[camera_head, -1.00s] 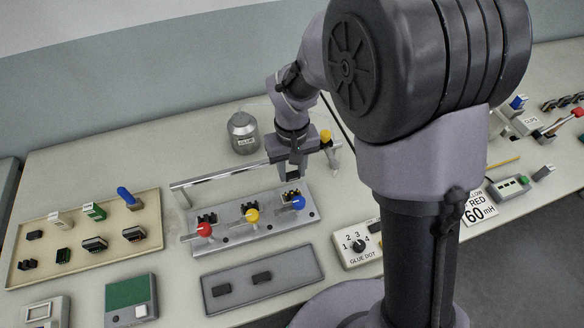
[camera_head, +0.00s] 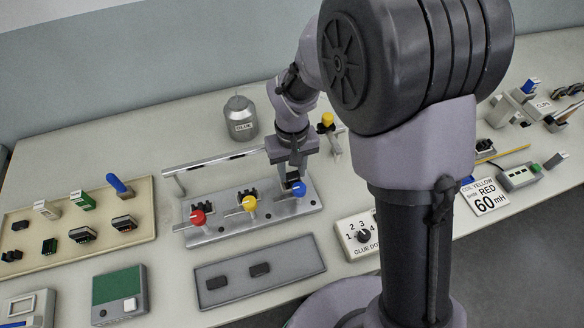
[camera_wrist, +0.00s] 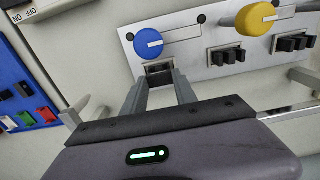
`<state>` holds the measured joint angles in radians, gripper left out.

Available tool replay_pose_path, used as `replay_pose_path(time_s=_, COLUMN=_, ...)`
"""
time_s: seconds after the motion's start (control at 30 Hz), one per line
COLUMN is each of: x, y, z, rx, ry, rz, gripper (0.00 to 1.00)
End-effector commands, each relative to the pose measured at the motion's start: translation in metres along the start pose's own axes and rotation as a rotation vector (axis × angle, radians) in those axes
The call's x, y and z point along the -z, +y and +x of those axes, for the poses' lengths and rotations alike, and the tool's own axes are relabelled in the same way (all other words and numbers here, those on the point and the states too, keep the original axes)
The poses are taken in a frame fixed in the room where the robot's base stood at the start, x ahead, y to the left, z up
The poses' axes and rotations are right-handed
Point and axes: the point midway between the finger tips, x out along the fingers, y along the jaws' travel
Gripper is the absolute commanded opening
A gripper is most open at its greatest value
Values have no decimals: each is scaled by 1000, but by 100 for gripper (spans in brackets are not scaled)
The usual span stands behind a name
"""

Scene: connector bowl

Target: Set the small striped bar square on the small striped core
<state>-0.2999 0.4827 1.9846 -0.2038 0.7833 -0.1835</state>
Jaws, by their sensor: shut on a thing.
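My gripper (camera_head: 291,178) is down at the blue-knob station, at the right end of the grey three-station fixture (camera_head: 225,232). In the wrist view its fingertips (camera_wrist: 162,84) are closed around a small dark bar (camera_wrist: 160,70) beside the blue knob (camera_wrist: 149,43). Its stripes cannot be made out. The core at this station is mostly hidden by the gripper and bar, so I cannot tell whether the bar touches it or sits square.
Red (camera_head: 198,217) and yellow (camera_head: 249,203) knobs mark the other stations, each with a dark core. A metal rail (camera_head: 215,158) runs behind the fixture, with a glue pot (camera_head: 240,118) beyond. A parts tray (camera_head: 30,262) lies left and a grey plate (camera_head: 235,290) in front.

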Motion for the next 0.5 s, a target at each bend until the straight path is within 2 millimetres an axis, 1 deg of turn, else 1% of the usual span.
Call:
replay_pose_path(time_s=0.03, x=0, y=0, z=6, rx=0, ry=0, rz=0, gripper=0)
replay_pose_path(time_s=0.13, x=0, y=0, z=9, rx=0, ry=0, rz=0, gripper=0)
replay_pose_path(time_s=0.4, x=0, y=0, z=10, rx=0, ry=0, rz=0, gripper=0)
replay_pose_path(time_s=0.43, x=0, y=0, z=10, rx=0, ry=0, rz=0, gripper=36)
replay_pose_path(time_s=0.47, x=0, y=0, z=10, rx=0, ry=0, rz=0, gripper=42)
replay_pose_path(time_s=0.5, x=0, y=0, z=10, rx=0, ry=0, rz=0, gripper=49)
